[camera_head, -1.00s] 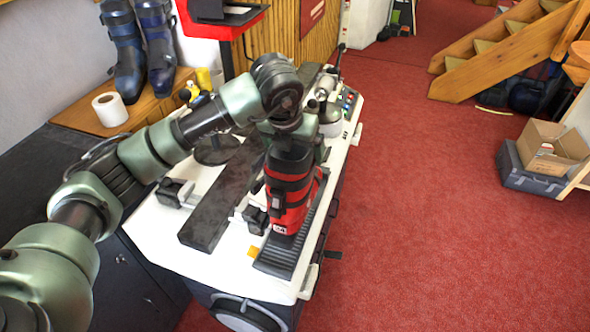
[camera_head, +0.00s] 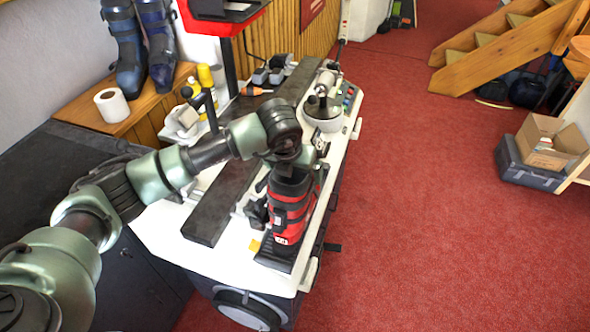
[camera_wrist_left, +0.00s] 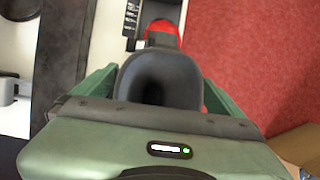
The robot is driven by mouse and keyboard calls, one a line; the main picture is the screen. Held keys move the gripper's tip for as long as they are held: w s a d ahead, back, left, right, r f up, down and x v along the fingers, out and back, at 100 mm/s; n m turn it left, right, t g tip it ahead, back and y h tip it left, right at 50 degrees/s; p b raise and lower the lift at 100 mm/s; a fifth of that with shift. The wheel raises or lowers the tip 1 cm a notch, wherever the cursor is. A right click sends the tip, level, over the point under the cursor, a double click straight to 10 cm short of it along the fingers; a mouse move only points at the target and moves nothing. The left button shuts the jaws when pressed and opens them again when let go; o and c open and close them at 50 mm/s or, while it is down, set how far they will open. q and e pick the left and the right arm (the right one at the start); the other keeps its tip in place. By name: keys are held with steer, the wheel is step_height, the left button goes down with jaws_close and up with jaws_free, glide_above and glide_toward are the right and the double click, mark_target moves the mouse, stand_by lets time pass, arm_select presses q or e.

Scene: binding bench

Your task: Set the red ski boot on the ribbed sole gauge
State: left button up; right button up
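The red ski boot (camera_head: 290,208), with black straps and a dark cuff, stands roughly upright over the black ribbed sole gauge (camera_head: 270,260) on the white bench. Its toe faces the front of the bench. The boot covers most of the gauge; I cannot tell whether the sole touches it. My left gripper (camera_head: 291,172) is at the top of the boot. In the left wrist view the boot's dark cuff (camera_wrist_left: 158,78) lies between the green fingers, which close against its sides. My right gripper is not in view.
A long dark bar (camera_head: 225,195) lies on the bench left of the boot. A round device (camera_head: 323,112) stands behind it. A screwdriver (camera_head: 257,91) and yellow bottles are farther back. Blue boots (camera_head: 140,45) and a paper roll (camera_head: 111,105) stand on a wooden shelf. Red floor lies right.

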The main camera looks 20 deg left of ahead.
arm_select(q)
steer(key=shift+r, duration=0.1)
steer(key=shift+s+r, duration=0.1)
steer(key=shift+r, duration=0.15)
steer(key=b+v, duration=0.4)
steer(key=v, duration=0.7)
steer(key=shift+r, duration=0.15)
steer(key=shift+s, duration=0.15)
